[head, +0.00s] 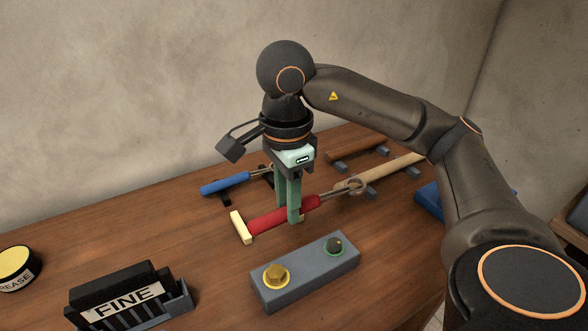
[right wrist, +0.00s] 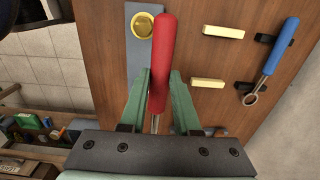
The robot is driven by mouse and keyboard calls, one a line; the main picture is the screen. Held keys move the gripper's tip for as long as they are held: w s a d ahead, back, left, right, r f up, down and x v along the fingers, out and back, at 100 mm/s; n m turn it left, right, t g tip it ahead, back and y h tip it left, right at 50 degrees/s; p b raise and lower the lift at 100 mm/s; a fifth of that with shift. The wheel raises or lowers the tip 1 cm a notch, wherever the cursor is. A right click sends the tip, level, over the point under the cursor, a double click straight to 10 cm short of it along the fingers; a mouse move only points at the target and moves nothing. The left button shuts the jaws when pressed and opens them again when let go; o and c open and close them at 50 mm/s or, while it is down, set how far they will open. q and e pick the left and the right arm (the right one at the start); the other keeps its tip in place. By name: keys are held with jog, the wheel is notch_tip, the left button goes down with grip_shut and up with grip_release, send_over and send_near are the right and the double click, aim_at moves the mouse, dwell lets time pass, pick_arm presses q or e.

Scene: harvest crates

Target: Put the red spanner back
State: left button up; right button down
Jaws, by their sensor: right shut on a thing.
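The red spanner (head: 268,220) is in my right gripper (head: 293,218), whose green fingers are shut on its red handle. In the right wrist view the red spanner (right wrist: 162,60) stands out between the fingers of my right gripper (right wrist: 160,95), with part of its metal shaft showing below the handle. Two pale yellow blocks (right wrist: 223,32) lie beside it on the table. In the head view one yellow block (head: 241,227) shows by the handle's end; the other is mostly hidden. The spanner appears raised and beside the blocks. My left gripper is out of view.
A blue spanner (head: 226,183) rests on black holders behind. Wooden-handled tools (head: 395,167) lie on grey blocks at the back right. A grey box (head: 305,275) with a yellow knob and a dark knob stands in front. A FINE holder (head: 128,300) and a grease tin (head: 15,268) are left.

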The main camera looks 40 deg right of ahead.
jog(key=w+f, duration=0.2)
jog(key=w, duration=0.2)
jog(key=w+f, duration=0.3)
jog(key=w, duration=0.1)
jog(key=w+f, duration=0.3)
jog(key=w, duration=0.1)
jog(key=shift+w+d+f, duration=0.2)
jog(key=shift+w+f, duration=0.05)
jog(key=shift+w, duration=0.05)
jog(key=shift+w+f, duration=0.3)
jog(key=shift+f, duration=0.05)
jog(key=shift+w+f, duration=0.15)
jog(key=shift+f, duration=0.7)
jog(key=shift+w+f, duration=0.15)
jog(key=shift+f, duration=0.7)
jog(key=c, duration=0.6)
grip_release()
jog(key=shift+c, duration=0.2)
jog(key=shift+f, duration=0.1)
notch_tip(320, 180, up, 12)
jog(key=shift+s, duration=0.2)
